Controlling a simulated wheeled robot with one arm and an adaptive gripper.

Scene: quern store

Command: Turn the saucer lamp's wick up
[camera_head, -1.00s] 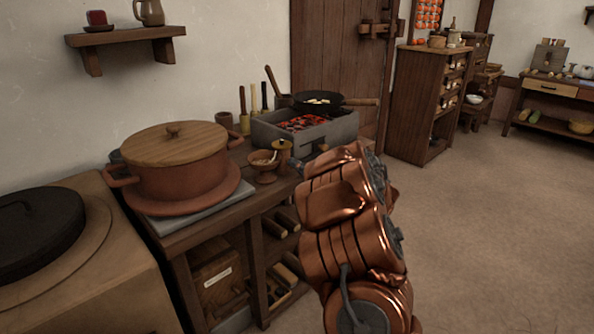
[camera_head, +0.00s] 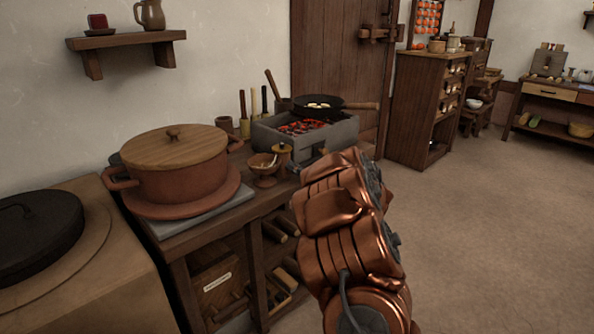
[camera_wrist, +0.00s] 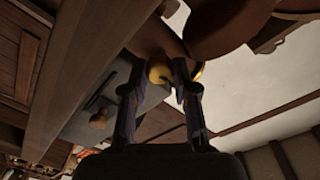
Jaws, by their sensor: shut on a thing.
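The saucer lamp (camera_head: 265,181), a small brown footed bowl with a thin stick-like part at its rim, stands upright on the wooden counter, right of the big lidded pot. My copper arm reaches toward it from the right in the head view; the jaws are hidden there. In the wrist view my gripper (camera_wrist: 158,84) has its two fingers around a small yellow rounded knob (camera_wrist: 160,71) and is shut on it. A brown rounded body, apparently the lamp (camera_wrist: 155,42), lies just beyond the fingertips. The wick itself cannot be made out.
The lidded pot (camera_head: 178,172) stands left of the lamp. A brazier (camera_head: 335,133) with glowing coals and a pan (camera_head: 317,104) stands behind. The floor (camera_head: 480,230) at right is clear.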

